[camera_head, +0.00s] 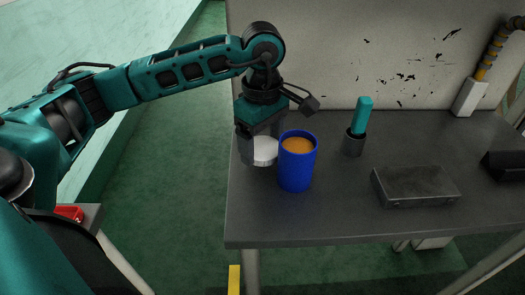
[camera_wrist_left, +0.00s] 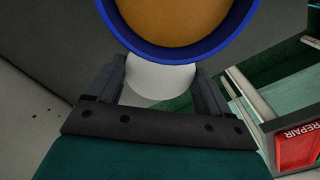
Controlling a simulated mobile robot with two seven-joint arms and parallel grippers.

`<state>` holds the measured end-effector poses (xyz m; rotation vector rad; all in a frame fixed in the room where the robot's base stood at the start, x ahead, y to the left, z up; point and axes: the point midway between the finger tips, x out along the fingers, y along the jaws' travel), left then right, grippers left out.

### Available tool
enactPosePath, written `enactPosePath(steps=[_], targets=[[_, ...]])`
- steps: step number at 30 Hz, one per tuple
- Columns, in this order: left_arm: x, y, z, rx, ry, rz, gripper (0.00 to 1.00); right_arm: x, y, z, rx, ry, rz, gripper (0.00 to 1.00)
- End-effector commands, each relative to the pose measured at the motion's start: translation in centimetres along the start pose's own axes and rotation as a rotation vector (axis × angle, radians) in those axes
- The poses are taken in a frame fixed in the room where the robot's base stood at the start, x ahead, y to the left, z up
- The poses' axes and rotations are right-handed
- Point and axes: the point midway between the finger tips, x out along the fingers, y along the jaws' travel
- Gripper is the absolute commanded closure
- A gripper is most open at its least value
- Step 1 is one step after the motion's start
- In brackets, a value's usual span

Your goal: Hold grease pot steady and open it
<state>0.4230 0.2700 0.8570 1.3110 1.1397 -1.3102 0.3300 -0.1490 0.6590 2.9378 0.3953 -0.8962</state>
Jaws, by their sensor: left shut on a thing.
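The blue grease pot (camera_head: 296,172) stands upright near the table's left edge. Its top is open and shows an orange-brown filling (camera_head: 297,146). In the left wrist view its blue rim (camera_wrist_left: 180,55) fills the top of the picture. My left gripper (camera_head: 262,152) is just left of the pot, fingers pointing down. It is shut on a white round piece (camera_head: 265,150), perhaps the pot's lid; this piece also shows between the fingers in the left wrist view (camera_wrist_left: 160,84). I cannot tell whether it touches the pot. My right gripper is not in view.
A flat dark case (camera_head: 415,186) lies farther right. A stained pale panel (camera_head: 360,50) rises behind. The table's front middle is clear.

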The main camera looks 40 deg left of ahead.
Motion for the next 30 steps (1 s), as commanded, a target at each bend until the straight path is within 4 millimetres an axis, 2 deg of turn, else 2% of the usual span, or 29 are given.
enactPosePath(steps=[1, 4, 15, 16, 22, 30], targets=[[1.2, -0.1, 0.0, -0.001, 0.000, -0.004, 0.56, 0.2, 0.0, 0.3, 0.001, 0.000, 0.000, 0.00], [2.3, -0.1, 0.0, -0.001, 0.001, -0.002, 0.56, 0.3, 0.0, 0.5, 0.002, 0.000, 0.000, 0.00], [2.8, 0.0, 0.0, 0.000, 0.000, 0.000, 0.56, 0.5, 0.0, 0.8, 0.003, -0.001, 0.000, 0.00], [2.8, 0.0, 0.0, 0.000, 0.000, 0.000, 0.19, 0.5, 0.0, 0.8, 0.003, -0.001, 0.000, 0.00], [2.7, 0.0, 0.0, 0.000, 0.000, -0.001, 0.00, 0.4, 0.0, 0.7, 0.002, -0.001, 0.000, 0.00], [2.4, 0.0, 0.0, 0.000, 0.000, 0.000, 0.00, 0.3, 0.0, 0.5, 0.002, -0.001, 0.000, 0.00]])
